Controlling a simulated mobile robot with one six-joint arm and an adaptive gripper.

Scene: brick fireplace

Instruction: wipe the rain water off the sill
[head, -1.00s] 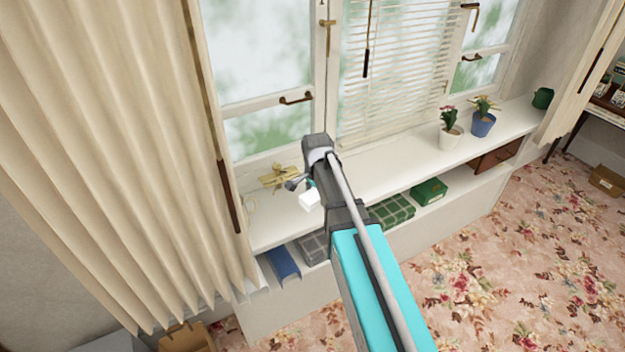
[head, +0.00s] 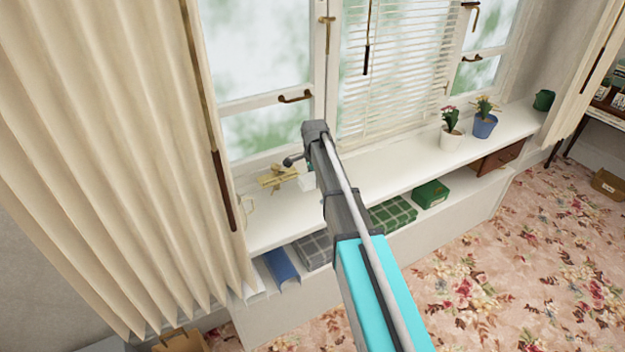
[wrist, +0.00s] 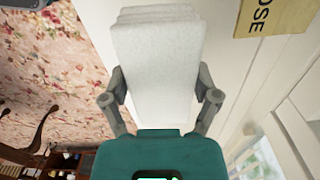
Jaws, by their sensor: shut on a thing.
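My gripper (wrist: 160,90) is shut on a thick white folded cloth (wrist: 158,60), with one grey finger on each side of it. In the head view the gripper is mostly hidden behind my arm, and only a bit of the white cloth (head: 306,183) shows left of the arm, over the left part of the sill. The white sill (head: 400,172) runs below the windows and also shows in the wrist view (wrist: 215,75). I cannot tell whether the cloth touches the sill. No rain water can be made out on it.
A yellowish object (head: 278,178) is on the sill just left of the cloth. A tan piece lettered "OSE" (wrist: 272,16) shows in the wrist view. Potted plants (head: 450,135) and a green cup (head: 543,100) stand at the right. A curtain (head: 110,150) hangs at the left.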

